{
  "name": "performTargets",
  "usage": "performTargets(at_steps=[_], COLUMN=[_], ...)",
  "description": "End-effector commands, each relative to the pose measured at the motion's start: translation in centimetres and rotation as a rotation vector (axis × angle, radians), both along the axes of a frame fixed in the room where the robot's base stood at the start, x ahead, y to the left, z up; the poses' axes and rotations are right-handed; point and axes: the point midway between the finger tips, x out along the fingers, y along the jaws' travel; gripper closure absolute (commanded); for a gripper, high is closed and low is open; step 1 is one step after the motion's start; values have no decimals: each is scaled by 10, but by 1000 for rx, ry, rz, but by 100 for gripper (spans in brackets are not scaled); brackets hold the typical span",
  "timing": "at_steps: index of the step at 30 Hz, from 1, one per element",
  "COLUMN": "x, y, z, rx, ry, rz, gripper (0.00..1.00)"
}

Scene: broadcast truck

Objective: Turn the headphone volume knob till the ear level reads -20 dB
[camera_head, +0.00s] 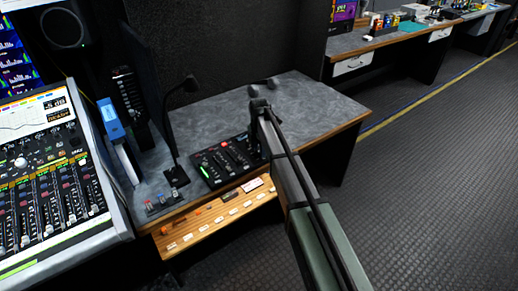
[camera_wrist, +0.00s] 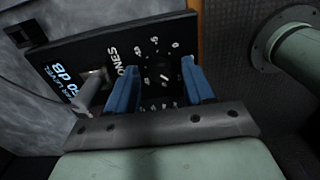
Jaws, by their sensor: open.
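The black headphone panel (camera_wrist: 85,47) fills much of the wrist view, tilted, with the letters "ONES" visible. Its blue-lit ear level display (camera_wrist: 62,82) shows "0 dB" at the end; the leading part is not legible. White marks surround the dark headphone volume knob (camera_wrist: 163,76), whose outline is hard to make out. My gripper (camera_wrist: 160,67) is open, its blue fingers either side of this marked area. I cannot tell whether they touch the knob. In the head view my gripper (camera_head: 260,104) is above the desk's right part, and its fingers are not clear.
A black slider box (camera_head: 226,163) stands left of my arm on the grey desk (camera_head: 315,105). A gooseneck microphone (camera_head: 172,125) stands further left, beside a large mixing console (camera_head: 60,200). Open floor (camera_head: 430,170) lies to the right.

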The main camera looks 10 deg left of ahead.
Motion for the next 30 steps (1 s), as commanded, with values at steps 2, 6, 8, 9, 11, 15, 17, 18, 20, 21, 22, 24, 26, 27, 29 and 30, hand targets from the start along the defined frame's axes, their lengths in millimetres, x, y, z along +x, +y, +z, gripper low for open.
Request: performTargets(at_steps=[2,6,8,9,11,15,17,18,20,21,22,24,26,27,29,30], x=[0,0,0,0,0,0,0,0,0,0,0,0,0,0,0,0], y=[0,0,0,0,0,0,0,0,0,0,0,0,0,0,0,0], z=[-2,-2,-2,-2,-2,-2,-2,-2,-2,-2,-2,-2,-2,-2,-2,-2], rx=[0,0,0,0,0,0,0,0,0,0,0,0,0,0,0,0], ry=[0,0,0,0,0,0,0,0,0,0,0,0,0,0,0,0], rz=[0,0,0,0,0,0,0,0,0,0,0,0,0,0,-1,-3], gripper=[48,48,48,48,53,66,72,76,81,85,88,95,100,100,100,100])
